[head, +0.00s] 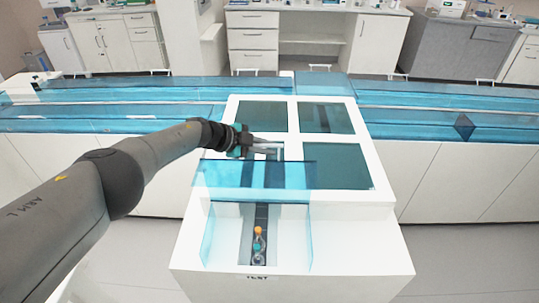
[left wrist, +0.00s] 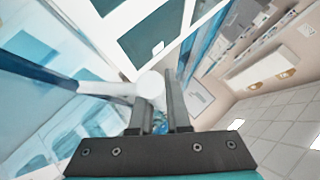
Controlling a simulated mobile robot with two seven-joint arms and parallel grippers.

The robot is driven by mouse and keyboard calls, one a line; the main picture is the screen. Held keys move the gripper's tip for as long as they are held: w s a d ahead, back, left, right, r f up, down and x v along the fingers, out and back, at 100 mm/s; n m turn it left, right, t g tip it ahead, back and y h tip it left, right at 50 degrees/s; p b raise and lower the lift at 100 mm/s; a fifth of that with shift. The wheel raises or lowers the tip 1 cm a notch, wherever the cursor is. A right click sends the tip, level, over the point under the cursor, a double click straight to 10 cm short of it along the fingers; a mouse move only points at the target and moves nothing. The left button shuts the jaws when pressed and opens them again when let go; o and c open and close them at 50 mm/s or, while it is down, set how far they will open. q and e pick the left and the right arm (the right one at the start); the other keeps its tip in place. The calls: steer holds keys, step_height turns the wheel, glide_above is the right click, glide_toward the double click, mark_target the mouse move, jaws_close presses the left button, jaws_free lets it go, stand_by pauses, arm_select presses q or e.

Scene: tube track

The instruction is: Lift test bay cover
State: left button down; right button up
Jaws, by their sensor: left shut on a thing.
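The test bay cover (head: 225,175) is a clear blue panel above the back part of the test bay. The front of the bay, marked TEST, shows uncovered between two blue side walls (head: 208,236). My left gripper (head: 278,147) is at the cover's back edge, shut on its pale handle. In the left wrist view the white handle (left wrist: 150,85) runs between the two dark fingers, with blue clear panel to the left. A tube with an orange cap (head: 258,240) stands on the dark track in the bay. My right gripper is not in view.
The white housing (head: 375,215) around the bay has dark teal windows (head: 326,118) on its top. Blue-covered track (head: 440,100) runs off to both sides. White cabinets (head: 253,40) stand along the back wall.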

arm_select(q)
steer(key=shift+w+f+b, duration=0.25)
steer(key=shift+f+b, duration=0.15)
steer(key=shift+f, duration=0.2)
steer(key=c, duration=1.2)
jaws_free()
steer(key=shift+w+r, duration=0.1)
steer(key=shift+r, duration=0.15)
